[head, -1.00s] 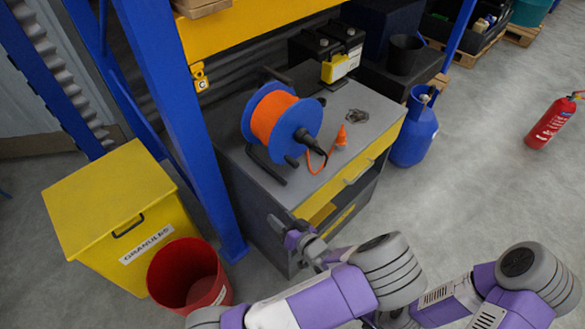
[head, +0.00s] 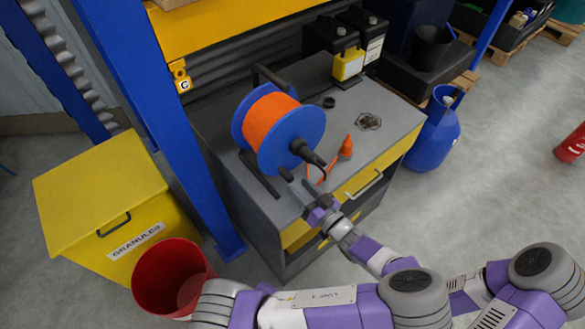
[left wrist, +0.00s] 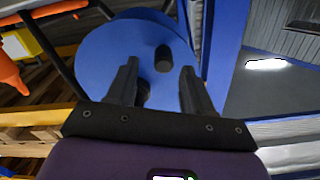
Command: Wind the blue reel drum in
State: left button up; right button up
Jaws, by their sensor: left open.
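The blue reel drum (head: 300,139), wound with orange cable (head: 267,119), stands in a dark frame on the grey cabinet. A dark knob (head: 308,154) sticks out from its front face. My left gripper (head: 305,188) is just below and in front of the drum, open and empty. In the left wrist view the drum's blue face (left wrist: 108,48) is ahead of my open fingers (left wrist: 158,85). A dark round knob (left wrist: 163,58) shows between and beyond the fingertips; I cannot tell whether they touch anything. The left finger partly hides another dark part. My right gripper is out of view.
A blue post (head: 165,110) rises left of the cabinet. A red bucket (head: 172,280), yellow granules bin (head: 100,200) and blue cylinder (head: 433,130) stand around it.

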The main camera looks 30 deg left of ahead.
aim_at(291, 182)
pick_arm(q)
jog(key=x, duration=0.4)
jog(key=b+x, duration=0.1)
jog(key=x, duration=0.1)
jog(key=shift+s+a, duration=0.15)
jog(key=shift+s, duration=0.15)
grip_shut()
